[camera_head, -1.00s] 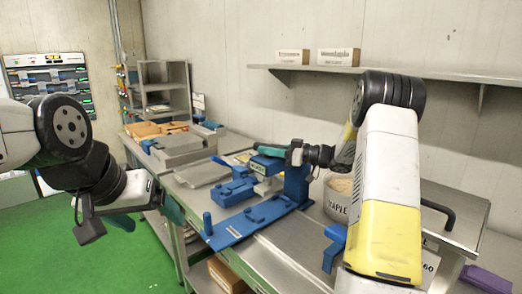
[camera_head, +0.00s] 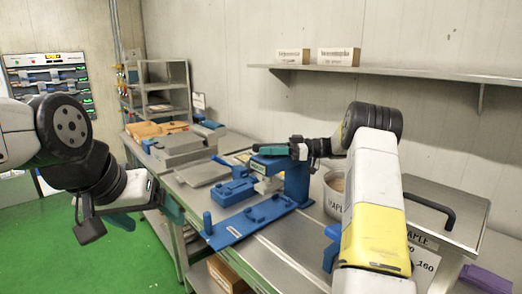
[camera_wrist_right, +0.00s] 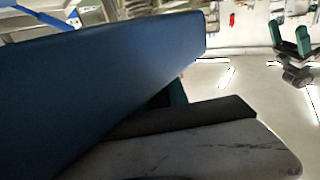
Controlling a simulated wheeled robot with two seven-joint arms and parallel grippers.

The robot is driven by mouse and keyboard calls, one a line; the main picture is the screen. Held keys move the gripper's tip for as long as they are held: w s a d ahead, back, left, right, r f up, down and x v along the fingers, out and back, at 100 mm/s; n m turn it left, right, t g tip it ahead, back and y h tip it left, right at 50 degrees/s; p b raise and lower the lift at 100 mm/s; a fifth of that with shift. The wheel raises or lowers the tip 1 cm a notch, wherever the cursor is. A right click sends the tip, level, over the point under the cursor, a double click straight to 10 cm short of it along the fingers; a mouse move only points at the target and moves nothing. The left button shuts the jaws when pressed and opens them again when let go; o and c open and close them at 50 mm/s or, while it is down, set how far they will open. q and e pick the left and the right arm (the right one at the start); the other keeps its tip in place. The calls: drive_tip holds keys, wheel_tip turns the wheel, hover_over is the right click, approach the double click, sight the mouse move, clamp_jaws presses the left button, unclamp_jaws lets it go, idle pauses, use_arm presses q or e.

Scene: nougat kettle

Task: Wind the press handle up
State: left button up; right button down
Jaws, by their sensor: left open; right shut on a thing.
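The blue press stands on the steel bench, with its base plate (camera_head: 232,228) at the front and its upright column (camera_head: 297,183) behind. My right gripper (camera_head: 272,150) reaches in from the right at the top of the column, its teal fingers nearly level above the press head (camera_head: 264,164). It is shut on the press handle, which the fingers largely hide. In the right wrist view, a large blue surface (camera_wrist_right: 110,85) lies close beside the gripper fingers; I cannot tell which press part it is. My left gripper (camera_head: 130,215) is open and empty, left of the bench and away from the press.
A pot (camera_head: 335,195) stands right of the column, close to my right arm. A steel lid with a black handle (camera_head: 440,212) is further right. Grey trays (camera_head: 178,150) lie at the bench's far left. A wall shelf (camera_head: 400,71) holds two boxes. Green floor is free at left.

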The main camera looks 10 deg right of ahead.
drive_tip(key=shift+r, duration=0.2)
drive_tip(key=c, duration=1.3)
unclamp_jaws()
drive_tip(key=shift+f, duration=0.1)
drive_tip(key=shift+d, duration=0.1)
drive_tip(key=d, duration=0.7)
drive_tip(key=shift+s+d, duration=0.25)
drive_tip(key=shift+s, duration=0.1)
